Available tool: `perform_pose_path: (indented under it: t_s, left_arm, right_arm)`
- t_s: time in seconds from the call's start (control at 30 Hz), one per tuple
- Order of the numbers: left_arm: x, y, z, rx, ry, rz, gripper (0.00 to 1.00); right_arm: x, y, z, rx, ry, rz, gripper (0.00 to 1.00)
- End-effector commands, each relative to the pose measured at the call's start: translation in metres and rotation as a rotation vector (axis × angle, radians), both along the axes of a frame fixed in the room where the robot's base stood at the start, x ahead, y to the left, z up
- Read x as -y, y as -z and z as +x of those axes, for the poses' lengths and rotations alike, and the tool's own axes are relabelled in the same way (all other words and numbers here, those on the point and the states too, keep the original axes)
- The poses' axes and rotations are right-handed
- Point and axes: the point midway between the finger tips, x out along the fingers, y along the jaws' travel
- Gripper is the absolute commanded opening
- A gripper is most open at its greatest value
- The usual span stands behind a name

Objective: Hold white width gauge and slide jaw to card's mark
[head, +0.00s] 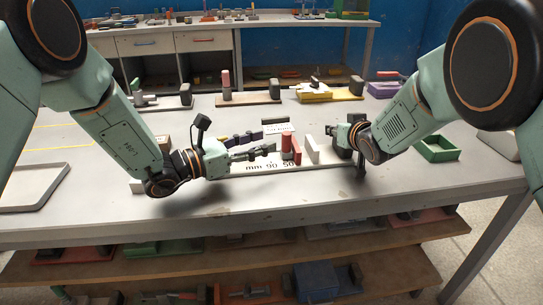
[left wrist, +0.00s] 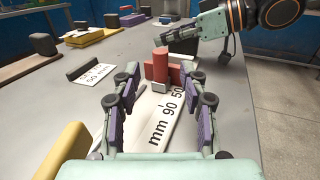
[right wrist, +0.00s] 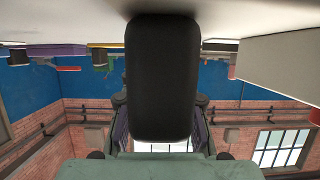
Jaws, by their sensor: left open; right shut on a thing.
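The white width gauge (head: 255,166) lies along the front of the table; its scale, marked "mm 90 50", also shows in the left wrist view (left wrist: 165,125). Its red jaw (head: 290,150) with an upright red knob stands left of an upright white plate (head: 312,149). A white card (head: 280,127) lies behind it; "50 mm" is legible in the left wrist view (left wrist: 98,72). My left gripper (head: 267,141) is open, pointing along the scale toward the red jaw, apart from it. My right gripper (head: 342,136) is shut on the gauge's black handle (right wrist: 163,75) at the right end.
A green tray (head: 438,149) stands at the right and a grey tray (head: 32,187) at the far left. Blocks and fixtures on boards, including a yellow one (head: 314,95), line the table's back. A dark bar (left wrist: 84,73) lies beside the card.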

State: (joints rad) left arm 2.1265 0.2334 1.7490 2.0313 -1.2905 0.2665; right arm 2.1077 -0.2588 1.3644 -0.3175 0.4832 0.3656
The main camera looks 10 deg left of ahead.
Motion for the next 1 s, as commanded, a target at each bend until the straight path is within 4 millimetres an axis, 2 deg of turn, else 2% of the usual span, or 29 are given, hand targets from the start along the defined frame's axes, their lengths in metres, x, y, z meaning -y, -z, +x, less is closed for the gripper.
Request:
perform_pose_path:
  t_s: [0.27, 0.5, 0.6, 0.77, 1.0]
  left_arm:
    - [-0.001, 0.0, -0.001, 0.0, -0.001, 0.0, 0.44]
    - [-0.025, 0.007, -0.02, -0.002, -0.006, -0.001, 0.44]
    - [-0.03, 0.009, -0.026, -0.001, -0.004, -0.001, 0.44]
    - [-0.022, 0.01, -0.02, 0.0, 0.001, 0.004, 0.44]
    - [0.008, 0.011, 0.005, 0.0, 0.003, 0.006, 0.44]
  right_arm:
    - [0.0, 0.0, 0.0, 0.0, 0.0, 0.0, 0.0]
    - [0.0, 0.0, 0.0, 0.0, 0.0, 0.001, 0.0]
    - [0.0, 0.0, 0.0, 0.0, 0.0, 0.0, 0.0]
    - [0.0, 0.0, 0.0, 0.0, 0.0, 0.0, 0.0]
    - [0.0, 0.0, 0.0, 0.0, 0.0, 0.0, 0.0]
